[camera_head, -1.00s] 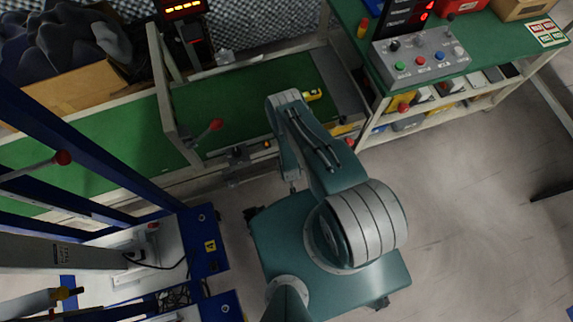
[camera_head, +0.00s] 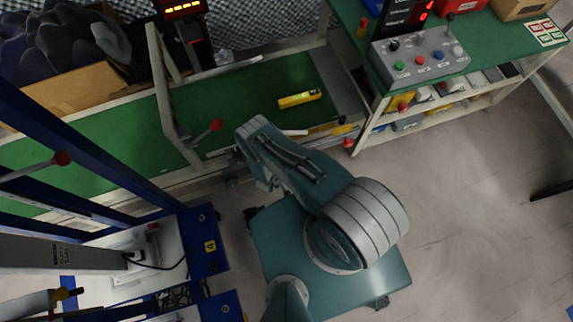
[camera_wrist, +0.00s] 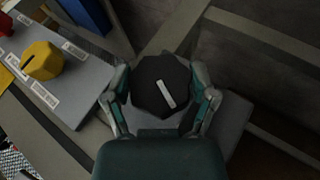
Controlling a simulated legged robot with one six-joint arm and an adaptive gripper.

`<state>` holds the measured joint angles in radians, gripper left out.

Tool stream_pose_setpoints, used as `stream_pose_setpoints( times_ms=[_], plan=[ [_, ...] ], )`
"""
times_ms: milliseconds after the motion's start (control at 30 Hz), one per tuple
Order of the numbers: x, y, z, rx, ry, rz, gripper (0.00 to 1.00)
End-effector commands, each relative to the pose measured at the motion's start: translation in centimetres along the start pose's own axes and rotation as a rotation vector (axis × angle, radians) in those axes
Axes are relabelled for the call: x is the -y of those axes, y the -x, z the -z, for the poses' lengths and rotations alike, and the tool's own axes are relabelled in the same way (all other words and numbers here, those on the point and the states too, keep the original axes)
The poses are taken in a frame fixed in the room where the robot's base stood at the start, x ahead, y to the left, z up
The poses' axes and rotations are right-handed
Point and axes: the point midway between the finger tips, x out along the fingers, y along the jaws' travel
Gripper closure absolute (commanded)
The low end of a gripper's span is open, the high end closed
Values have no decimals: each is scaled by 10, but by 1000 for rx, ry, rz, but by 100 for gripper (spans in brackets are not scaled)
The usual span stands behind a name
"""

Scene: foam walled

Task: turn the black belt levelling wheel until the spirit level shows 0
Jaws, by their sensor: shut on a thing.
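The black wheel (camera_wrist: 168,72), faceted with a white pointer mark, fills the middle of the wrist view. My gripper (camera_wrist: 161,85) has one finger on each side of it and is shut on it. The white mark tilts slightly, its lower end to the right. In the head view my arm's end is near the belt's front edge; it hides the wheel and my fingers. A yellow spirit level (camera_head: 300,98) lies on the green belt (camera_head: 240,95), to the right of my arm. Its reading is too small to tell.
A yellow knob (camera_wrist: 42,60) sits on a grey labelled panel to the left of the wheel. A grey control box (camera_head: 420,58) with coloured buttons stands on the right bench. A red-knobbed lever (camera_head: 216,125) stands close left of my arm. Blue frames fill the lower left.

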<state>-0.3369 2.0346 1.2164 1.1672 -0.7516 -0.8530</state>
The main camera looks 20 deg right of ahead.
Motion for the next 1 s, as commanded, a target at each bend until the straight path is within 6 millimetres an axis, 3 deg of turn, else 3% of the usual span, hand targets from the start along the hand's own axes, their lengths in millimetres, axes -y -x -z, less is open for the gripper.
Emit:
stream_pose_setpoints(
  times_ms=[667, 700, 733, 1000],
  plan=[
    [3, 0, 3, -8, 20, -34, 74],
    [3, 0, 3, -8, 20, -33, 8],
    [3, 0, 3, -8, 20, -34, 0],
    [1, 0, 1, -6, 18, -37, 0]
  ],
)
